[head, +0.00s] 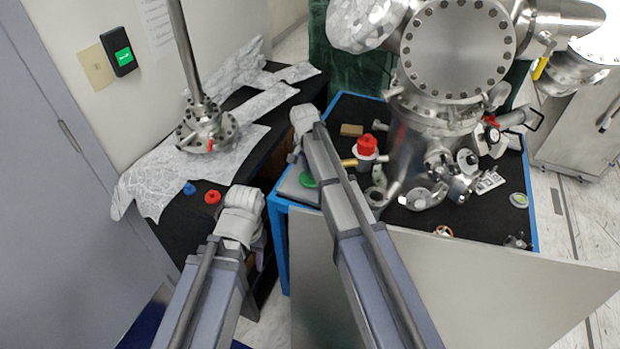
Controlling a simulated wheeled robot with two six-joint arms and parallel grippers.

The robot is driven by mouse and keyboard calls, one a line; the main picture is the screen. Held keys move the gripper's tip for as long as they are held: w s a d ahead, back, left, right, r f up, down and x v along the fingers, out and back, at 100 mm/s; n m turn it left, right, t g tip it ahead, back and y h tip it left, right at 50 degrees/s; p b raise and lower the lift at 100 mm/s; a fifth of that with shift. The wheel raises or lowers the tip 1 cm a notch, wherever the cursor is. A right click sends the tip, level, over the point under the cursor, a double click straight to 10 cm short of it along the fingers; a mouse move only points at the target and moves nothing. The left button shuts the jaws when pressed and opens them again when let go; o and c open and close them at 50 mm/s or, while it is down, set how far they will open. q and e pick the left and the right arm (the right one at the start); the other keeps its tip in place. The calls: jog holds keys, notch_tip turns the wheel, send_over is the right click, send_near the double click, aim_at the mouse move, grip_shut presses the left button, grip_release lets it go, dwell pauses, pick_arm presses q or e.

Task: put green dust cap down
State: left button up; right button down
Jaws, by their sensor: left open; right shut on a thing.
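The green dust cap (307,180) shows as a small green piece at the left corner of the blue-edged table, just left of my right forearm, which hides part of it. My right gripper (297,143) is at the end of that arm, over the table's left edge. It is shut on the cap, but its fingers are mostly hidden and the contact is not clear. I cannot tell whether the cap touches the grey surface (292,190) beneath it. My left gripper (258,258) is open and low beside the black bench, its fingers largely hidden by the wrist.
A large steel vacuum chamber (458,50) stands on the black-topped table (480,225) among small parts. A red cap (367,144) is near its left side. The black bench (185,228) holds foil, a steel flanged rod (207,128), a red cap (212,197) and a blue cap (189,188).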

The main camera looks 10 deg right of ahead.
aim_at(307, 180)
pick_arm(q)
jog(key=shift+f, duration=0.7)
pick_arm(e)
jog(key=shift+f, duration=0.7)
jog(key=shift+f+b, duration=0.2)
jog(key=shift+b, duration=0.25)
pick_arm(q)
jog(key=shift+f, duration=0.15)
pick_arm(e)
jog(key=c, duration=0.8)
grip_release()
jog(key=shift+r, duration=0.1)
notch_tip(307, 180, up, 12)
jog(key=s+a+p, duration=0.1)
jog(key=p, duration=1.2)
pick_arm(q)
notch_tip(307, 180, up, 12)
jog(key=shift+b, duration=0.3)
pick_arm(e)
jog(key=s+a+n, duration=0.2)
jog(key=s+n, duration=0.2)
jog(key=s, duration=0.5)
jog(key=s+a+n, duration=0.3)
jog(key=s+n, duration=0.1)
jog(key=s, duration=0.5)
jog(key=s+a+n+g, duration=0.1)
jog(key=s+a+n, duration=0.2)
jog(key=s, duration=0.6)
jog(key=shift+s+n, duration=0.25)
jog(key=shift+n, duration=0.65)
